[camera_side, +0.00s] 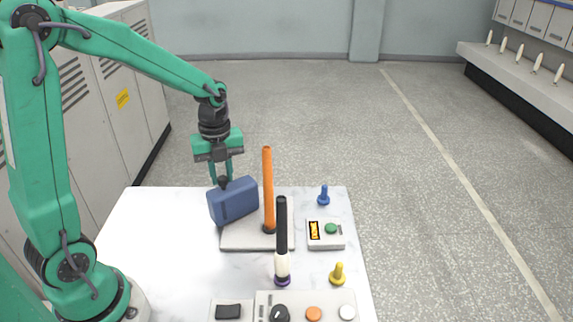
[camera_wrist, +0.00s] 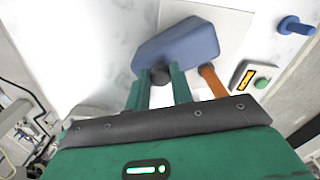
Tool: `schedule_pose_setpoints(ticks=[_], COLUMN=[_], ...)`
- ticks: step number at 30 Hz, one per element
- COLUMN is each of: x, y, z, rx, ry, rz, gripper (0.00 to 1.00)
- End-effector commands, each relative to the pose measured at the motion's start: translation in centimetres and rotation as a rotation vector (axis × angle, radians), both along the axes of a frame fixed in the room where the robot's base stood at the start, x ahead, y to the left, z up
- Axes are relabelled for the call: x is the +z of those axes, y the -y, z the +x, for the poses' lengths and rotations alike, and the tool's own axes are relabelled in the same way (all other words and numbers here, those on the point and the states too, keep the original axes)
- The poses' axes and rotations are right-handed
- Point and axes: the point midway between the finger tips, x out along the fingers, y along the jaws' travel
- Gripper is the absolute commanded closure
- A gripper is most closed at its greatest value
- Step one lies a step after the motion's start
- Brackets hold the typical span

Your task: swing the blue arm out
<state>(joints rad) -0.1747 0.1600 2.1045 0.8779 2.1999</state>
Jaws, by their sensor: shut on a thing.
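The blue arm (camera_side: 235,203) is a thick blue block with a dark knob (camera_side: 223,183) on its top. It sits over the left side of a pale base plate (camera_side: 258,241), just left of an upright orange post (camera_side: 267,185). My gripper (camera_side: 221,178) comes down from above and is shut on the knob. In the wrist view, the blue arm (camera_wrist: 185,45) lies across the plate (camera_wrist: 228,22), and the dark knob (camera_wrist: 160,74) is between my green fingers. Where the blue arm joins the base cannot be made out.
A black-and-white stick (camera_side: 281,240) stands in front of the orange post. A small box with a green button (camera_side: 331,228), a blue peg (camera_side: 323,195) and a yellow peg (camera_side: 338,274) are to the right. A control panel (camera_side: 300,297) is at the front. The left tabletop is clear.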

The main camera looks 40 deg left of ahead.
Motion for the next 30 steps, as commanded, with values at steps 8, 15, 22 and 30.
schedule_pose_setpoints(ticks=[8, 15, 22, 30], x=[0.1, 0.1, 0.9, 4.0], y=[-0.1, -0.1, -0.1, -0.1], z=[0.0, 0.0, 0.0, 0.1], rx=[0.003, 0.003, 0.003, 0.003], ry=[0.001, 0.001, 0.003, 0.005], rz=[0.0, 0.0, 0.001, 0.001], gripper=[0.55, 0.55, 0.55, 0.55])
